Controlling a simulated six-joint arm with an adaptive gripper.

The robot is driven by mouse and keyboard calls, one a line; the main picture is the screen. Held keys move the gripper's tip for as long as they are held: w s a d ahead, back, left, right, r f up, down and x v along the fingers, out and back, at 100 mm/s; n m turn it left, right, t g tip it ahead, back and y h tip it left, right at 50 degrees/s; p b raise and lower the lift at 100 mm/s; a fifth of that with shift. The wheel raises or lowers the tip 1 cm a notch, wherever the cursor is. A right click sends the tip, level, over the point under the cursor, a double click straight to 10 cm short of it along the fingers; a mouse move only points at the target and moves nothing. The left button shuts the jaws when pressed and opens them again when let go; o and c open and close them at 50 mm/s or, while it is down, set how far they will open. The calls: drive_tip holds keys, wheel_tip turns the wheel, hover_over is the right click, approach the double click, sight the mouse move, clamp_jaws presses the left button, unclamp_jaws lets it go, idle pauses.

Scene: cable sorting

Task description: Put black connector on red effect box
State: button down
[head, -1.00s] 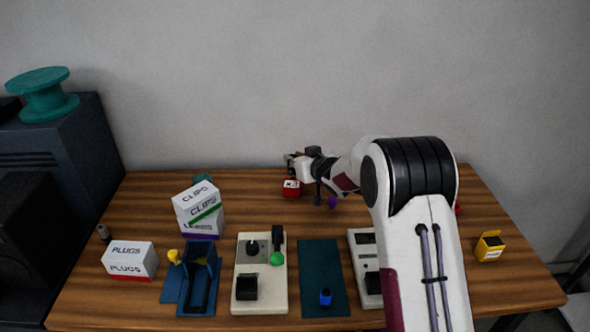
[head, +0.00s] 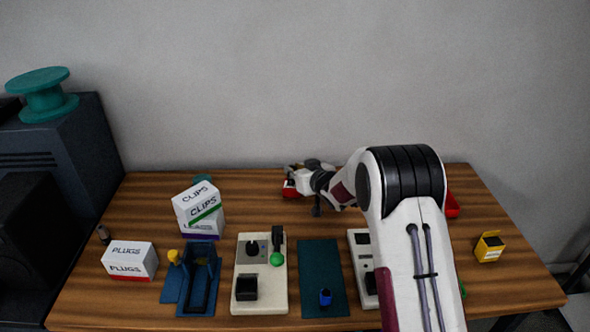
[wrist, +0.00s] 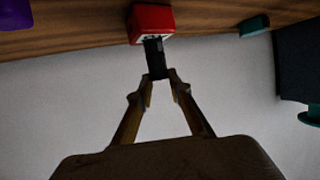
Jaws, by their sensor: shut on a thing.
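My gripper (wrist: 159,80) is shut on the black connector (wrist: 155,58), gripping its lower end in the wrist view. The connector's far end overlaps the pale lower edge of the red effect box (wrist: 152,20); I cannot tell whether they touch. In the head view, my gripper (head: 298,178) is over the red effect box (head: 289,189) at the back middle of the table. It hides most of the box, and the connector cannot be made out there.
White clip boxes (head: 203,212) and a plug box (head: 130,260) stand left. Cream panels (head: 262,300), a teal mat (head: 318,260) and a blue holder (head: 198,285) lie in front. A yellow box (head: 489,246) and a red container (head: 452,206) are right.

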drive_tip(key=c, duration=1.8)
unclamp_jaws()
drive_tip(key=shift+f, duration=0.1)
drive_tip(key=shift+c, duration=0.2)
drive_tip(key=shift+s+r, duration=0.1)
drive_tip(key=shift+r, duration=0.1)
drive_tip(key=shift+s+d+r, duration=0.1)
drive_tip(key=shift+s+d, duration=0.05)
drive_tip(key=v, duration=1.1)
drive_tip(key=shift+s, duration=0.2)
